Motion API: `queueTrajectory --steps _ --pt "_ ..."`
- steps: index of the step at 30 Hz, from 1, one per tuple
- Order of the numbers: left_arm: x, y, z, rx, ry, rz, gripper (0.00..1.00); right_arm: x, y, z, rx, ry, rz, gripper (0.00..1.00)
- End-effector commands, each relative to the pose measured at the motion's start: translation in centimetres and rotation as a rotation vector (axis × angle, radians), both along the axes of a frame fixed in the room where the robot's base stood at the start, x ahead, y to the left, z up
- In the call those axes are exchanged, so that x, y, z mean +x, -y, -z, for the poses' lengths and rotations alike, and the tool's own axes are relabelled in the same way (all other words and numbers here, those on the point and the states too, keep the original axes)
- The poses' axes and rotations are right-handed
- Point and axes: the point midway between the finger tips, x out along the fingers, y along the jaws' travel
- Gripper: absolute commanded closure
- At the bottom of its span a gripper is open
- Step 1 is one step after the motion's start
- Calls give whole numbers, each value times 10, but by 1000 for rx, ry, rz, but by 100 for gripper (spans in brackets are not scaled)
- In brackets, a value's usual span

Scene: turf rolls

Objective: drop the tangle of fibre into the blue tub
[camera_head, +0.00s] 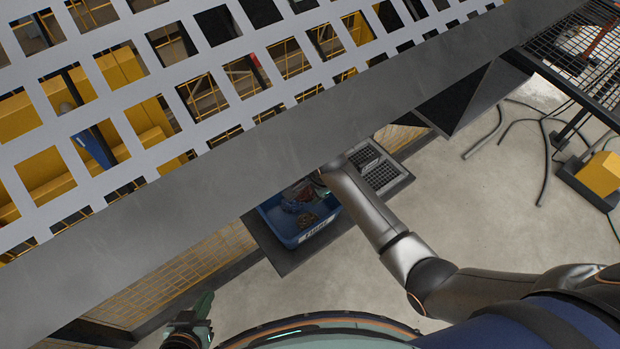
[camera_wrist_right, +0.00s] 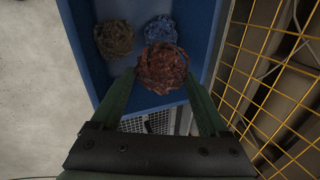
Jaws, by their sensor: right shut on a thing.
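A red-brown tangle of fibre (camera_wrist_right: 162,68) is between the tips of my right gripper (camera_wrist_right: 161,76), which is shut on it, in the right wrist view. Behind it is the blue tub (camera_wrist_right: 204,30), with a brown tangle (camera_wrist_right: 114,39) and a blue tangle (camera_wrist_right: 161,30) inside. The held tangle appears over the tub opening; its height above the floor of the tub is unclear. In the head view the blue tub (camera_head: 327,232) stands below the grey beam, with my right arm reaching to it. My left gripper (camera_head: 203,306) is at the bottom left, away from the tub; its jaws are unclear.
A grey beam and perforated panel (camera_head: 190,212) cross the head view above the tub and hide part of the scene. A yellow wire grid (camera_wrist_right: 262,75) runs close along the right of the tub. A grey grate (camera_head: 381,174) lies beside it.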

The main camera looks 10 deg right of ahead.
Motion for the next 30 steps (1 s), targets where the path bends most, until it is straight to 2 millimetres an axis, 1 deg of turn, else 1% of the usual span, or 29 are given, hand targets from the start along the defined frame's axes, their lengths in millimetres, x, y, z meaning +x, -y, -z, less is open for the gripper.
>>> queueTrajectory --steps 2,10,11,16,25,28,30 --pt "0 0 2 0 0 0 100 -1 -1 3 0 1 0 76" --pt "0 0 2 0 -1 0 100 -2 -1 3 0 1 0 76" --pt "0 0 2 0 0 0 100 -2 -1 3 0 1 0 19" --pt "0 0 2 0 0 0 100 -2 -1 3 0 1 -1 0" --pt "0 0 1 0 0 0 100 -2 -1 1 0 1 -1 0" --pt "0 0 -1 0 0 0 100 -4 -1 -6 1 2 0 0" --pt "0 0 -4 0 0 0 100 -7 0 -14 1 2 0 0"
